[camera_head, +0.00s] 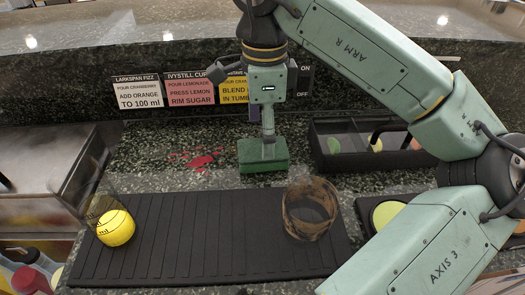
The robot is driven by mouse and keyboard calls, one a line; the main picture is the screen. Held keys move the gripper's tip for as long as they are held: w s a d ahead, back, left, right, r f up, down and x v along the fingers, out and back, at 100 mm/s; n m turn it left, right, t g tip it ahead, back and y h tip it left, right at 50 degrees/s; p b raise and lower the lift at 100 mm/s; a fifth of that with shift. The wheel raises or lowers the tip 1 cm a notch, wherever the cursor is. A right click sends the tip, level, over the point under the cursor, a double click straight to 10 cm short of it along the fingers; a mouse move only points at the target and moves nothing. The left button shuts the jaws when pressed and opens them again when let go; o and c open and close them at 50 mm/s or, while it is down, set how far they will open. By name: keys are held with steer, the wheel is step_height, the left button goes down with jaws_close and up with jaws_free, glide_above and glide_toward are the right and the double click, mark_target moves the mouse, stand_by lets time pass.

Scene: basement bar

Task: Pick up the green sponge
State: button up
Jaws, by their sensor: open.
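The green sponge (263,165) is a dark green block lying flat on the speckled dark counter, behind the black ribbed mat. My gripper (269,148) points straight down at it. The gripper is seen side-on, with its near finger in front of the sponge's top and middle. The jaws are open, but the gap between them does not show from this side. The far finger is hidden, and I cannot tell whether the fingers touch the sponge.
The black mat (190,250) carries a glass with a yellow thing (115,228) and a brownish tumbler (311,210). Red spill (200,161) lies left of the sponge. A black compartment tray (330,163) stands close on the right. Signs (190,88) stand behind.

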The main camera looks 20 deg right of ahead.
step_height(320, 180, down, 4)
steer(key=shift+a+f+p, duration=0.15)
steer(key=shift+f+p, duration=0.1)
steer(key=shift+p, duration=0.25)
steer(key=shift+c, duration=0.2)
steer(key=c, duration=0.8)
